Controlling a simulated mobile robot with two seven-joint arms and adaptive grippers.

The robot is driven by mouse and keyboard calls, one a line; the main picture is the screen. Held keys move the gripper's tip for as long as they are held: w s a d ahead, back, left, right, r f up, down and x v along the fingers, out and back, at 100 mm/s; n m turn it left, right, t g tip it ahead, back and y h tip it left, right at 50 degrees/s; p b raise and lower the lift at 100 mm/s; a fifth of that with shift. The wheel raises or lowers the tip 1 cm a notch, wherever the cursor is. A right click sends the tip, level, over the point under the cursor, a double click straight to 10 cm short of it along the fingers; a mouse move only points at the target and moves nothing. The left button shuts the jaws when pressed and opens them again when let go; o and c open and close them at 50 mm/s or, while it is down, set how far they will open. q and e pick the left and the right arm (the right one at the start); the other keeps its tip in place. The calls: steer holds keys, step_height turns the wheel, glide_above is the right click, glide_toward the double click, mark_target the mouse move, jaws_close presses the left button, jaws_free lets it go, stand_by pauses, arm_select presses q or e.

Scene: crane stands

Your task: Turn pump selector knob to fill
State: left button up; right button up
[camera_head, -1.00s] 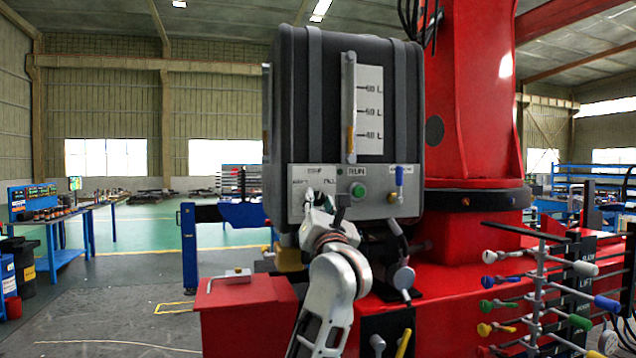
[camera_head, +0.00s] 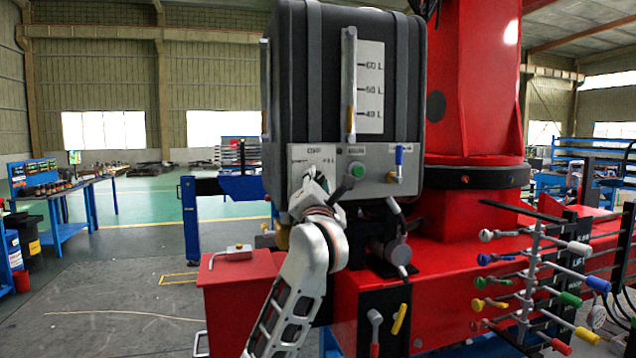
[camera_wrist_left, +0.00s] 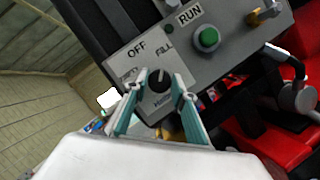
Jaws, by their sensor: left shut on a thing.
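A pale mark on the knob points up in the left wrist view, roughly toward the FILL lettering. My left gripper (camera_wrist_left: 157,88) has one teal finger on each side of the knob and is shut on it. In the head view my left gripper (camera_head: 318,187) reaches the lower left of the tank's grey panel (camera_head: 376,163) and hides the knob. My right gripper is not in view.
A green RUN button (camera_head: 357,169) sits right of the plate, with a blue-handled valve (camera_head: 399,160) beyond it. Several coloured control levers (camera_head: 530,280) stand at the right, beside the red crane base (camera_head: 450,240).

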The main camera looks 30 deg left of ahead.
arm_select(q)
steer(key=o, duration=1.1)
steer(key=shift+c, duration=0.2)
steer(key=shift+s, duration=0.1)
steer(key=v, duration=1.2)
